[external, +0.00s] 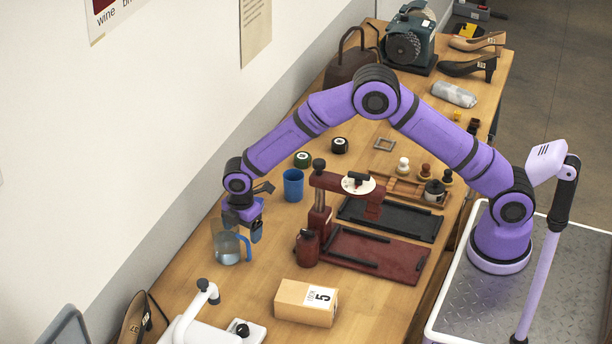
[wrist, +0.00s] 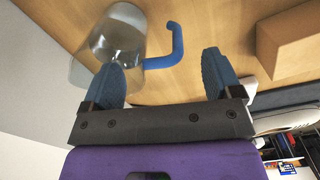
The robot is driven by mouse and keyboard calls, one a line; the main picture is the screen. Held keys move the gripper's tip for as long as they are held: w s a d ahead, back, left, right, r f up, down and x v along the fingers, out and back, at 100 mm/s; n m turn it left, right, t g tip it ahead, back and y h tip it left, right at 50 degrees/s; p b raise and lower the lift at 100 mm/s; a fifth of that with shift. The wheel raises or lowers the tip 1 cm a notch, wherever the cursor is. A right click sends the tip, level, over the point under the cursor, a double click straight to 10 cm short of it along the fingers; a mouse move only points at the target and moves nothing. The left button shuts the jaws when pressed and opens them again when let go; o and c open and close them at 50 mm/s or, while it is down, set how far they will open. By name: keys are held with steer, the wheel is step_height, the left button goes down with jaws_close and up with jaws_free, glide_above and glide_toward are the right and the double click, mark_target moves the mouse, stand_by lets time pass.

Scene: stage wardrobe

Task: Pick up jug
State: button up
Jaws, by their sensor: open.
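The jug (external: 229,248) is clear with a blue handle and stands on the wooden table near the wall. It also shows in the wrist view (wrist: 118,38), with its blue handle (wrist: 168,50) pointing to the right. My gripper (external: 248,232) is just above and beside the jug on its handle side. In the wrist view my gripper (wrist: 163,78) has its two blue fingers apart, with the handle ahead in the gap between them. The left finger overlaps part of the jug in that view. I cannot tell whether a finger touches it.
A blue cup (external: 293,185) stands behind the jug. A dark red press (external: 318,215) is to its right. A cardboard box (external: 306,303) lies in front on the right, and a white machine (external: 210,325) is at the front. Bare table lies between jug and box.

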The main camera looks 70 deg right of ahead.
mark_target(242, 237)
steer(key=f, duration=0.5)
steer(key=shift+a, duration=0.3)
steer(key=shift+r, duration=0.1)
steer(key=c, duration=1.3)
